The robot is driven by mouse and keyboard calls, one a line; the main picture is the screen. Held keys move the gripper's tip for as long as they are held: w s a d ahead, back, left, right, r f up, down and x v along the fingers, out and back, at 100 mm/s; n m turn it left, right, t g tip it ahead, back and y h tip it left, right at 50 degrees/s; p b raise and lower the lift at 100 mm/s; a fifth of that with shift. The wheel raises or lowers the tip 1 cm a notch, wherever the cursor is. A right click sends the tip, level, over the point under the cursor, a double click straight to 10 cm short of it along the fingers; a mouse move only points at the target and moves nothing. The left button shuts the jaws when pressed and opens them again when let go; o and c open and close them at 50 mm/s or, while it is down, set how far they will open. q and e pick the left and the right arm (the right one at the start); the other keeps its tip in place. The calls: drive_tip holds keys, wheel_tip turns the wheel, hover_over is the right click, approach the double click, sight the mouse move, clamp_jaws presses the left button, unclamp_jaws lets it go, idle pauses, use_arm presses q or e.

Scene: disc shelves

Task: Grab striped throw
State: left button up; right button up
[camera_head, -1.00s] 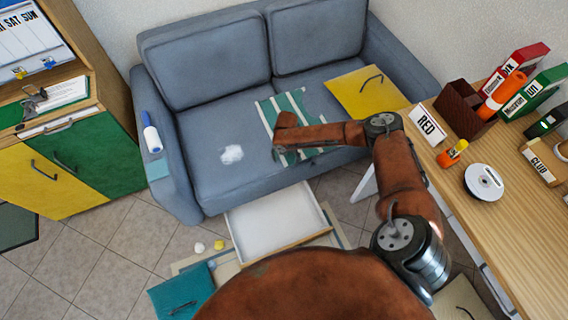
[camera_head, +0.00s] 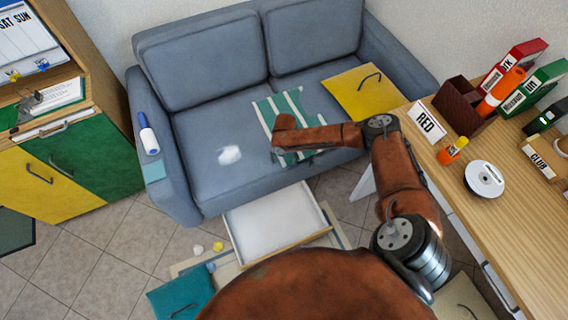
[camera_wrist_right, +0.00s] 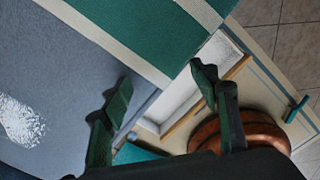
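The striped throw (camera_head: 284,107), green with white stripes, lies flat on the grey sofa's seat near its front edge. It also fills the top of the right wrist view (camera_wrist_right: 135,28). My right arm reaches over the throw's front part in the head view and hides some of it and most of the gripper. In the right wrist view my right gripper (camera_wrist_right: 161,78) has its two dark green fingers spread apart, with nothing held between them. The fingertips are at the throw's striped edge; I cannot tell whether they touch it. My left gripper is not in view.
The grey sofa (camera_head: 200,130) has a white patch (camera_head: 229,154) on its seat and a yellow flat piece (camera_head: 362,92) right of the throw. A white open drawer or tray (camera_head: 275,222) is in front. A wooden desk (camera_head: 500,225) stands at right, cabinets (camera_head: 85,165) at left.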

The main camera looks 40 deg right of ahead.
drive_tip(key=shift+s+a+f, duration=0.15)
drive_tip(key=shift+a+f, duration=0.05)
drive_tip(key=shift+a, duration=0.1)
clamp_jaws()
idle(0.8)
idle(0.4)
